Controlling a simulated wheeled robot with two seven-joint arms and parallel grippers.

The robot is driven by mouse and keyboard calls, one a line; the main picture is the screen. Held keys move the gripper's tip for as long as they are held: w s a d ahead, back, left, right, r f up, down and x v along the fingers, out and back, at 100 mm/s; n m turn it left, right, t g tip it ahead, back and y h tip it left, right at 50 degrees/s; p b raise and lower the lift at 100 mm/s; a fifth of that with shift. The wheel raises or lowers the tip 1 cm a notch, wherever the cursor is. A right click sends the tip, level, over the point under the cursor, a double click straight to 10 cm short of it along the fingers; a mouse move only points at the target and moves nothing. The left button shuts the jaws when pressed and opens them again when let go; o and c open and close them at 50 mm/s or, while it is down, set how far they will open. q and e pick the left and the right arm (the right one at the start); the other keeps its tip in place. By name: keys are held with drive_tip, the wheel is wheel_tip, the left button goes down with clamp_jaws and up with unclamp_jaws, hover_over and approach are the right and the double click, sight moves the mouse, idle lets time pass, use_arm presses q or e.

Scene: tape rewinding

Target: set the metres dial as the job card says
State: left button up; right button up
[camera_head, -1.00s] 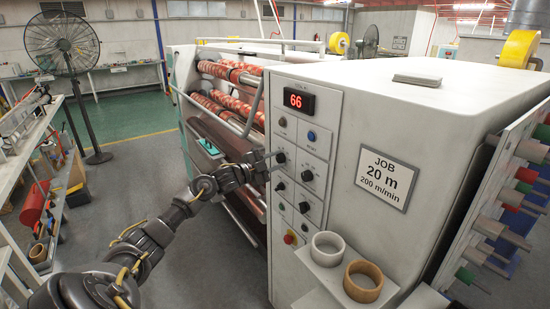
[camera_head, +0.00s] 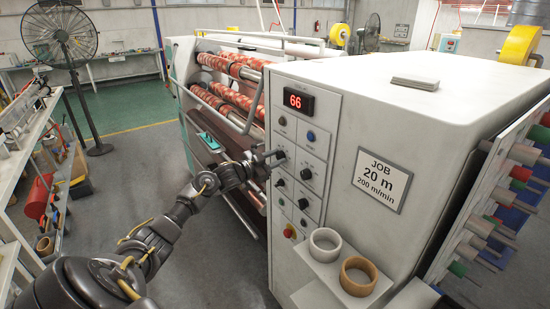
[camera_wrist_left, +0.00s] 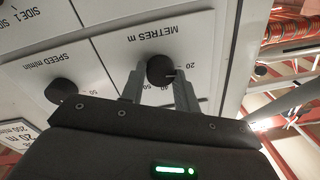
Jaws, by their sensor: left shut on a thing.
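The metres dial (camera_wrist_left: 160,70) is a black knob under the label "METRES m", which reads upside down in the left wrist view. My left gripper (camera_wrist_left: 160,85) is shut on it, one finger on each side. A small pale mark on the knob's right side lies towards the number 20; the fingers hide part of the scale. In the head view the left gripper (camera_head: 270,157) reaches the panel (camera_head: 300,135) from the left. The job card (camera_head: 379,179) reads 20 m and 200 m/min. The red display (camera_head: 298,101) shows 66. My right gripper is out of view.
The speed dial (camera_wrist_left: 61,91) sits beside the metres dial. Lower on the panel are more knobs and a red button (camera_head: 289,232). A shelf below holds a white ring (camera_head: 325,244) and a brown ring (camera_head: 358,275). Patterned rollers (camera_head: 230,65) are behind the panel.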

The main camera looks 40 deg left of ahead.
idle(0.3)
use_arm(q)
drive_tip(key=o, duration=1)
drive_tip(key=shift+a, duration=0.1)
drive_tip(key=shift+s+f, duration=0.1)
drive_tip(key=shift+s+f, duration=0.15)
drive_tip(key=shift+s, duration=0.15)
drive_tip(key=b+v, duration=0.3)
drive_tip(key=v, duration=0.7)
drive_tip(key=shift+b, duration=0.4)
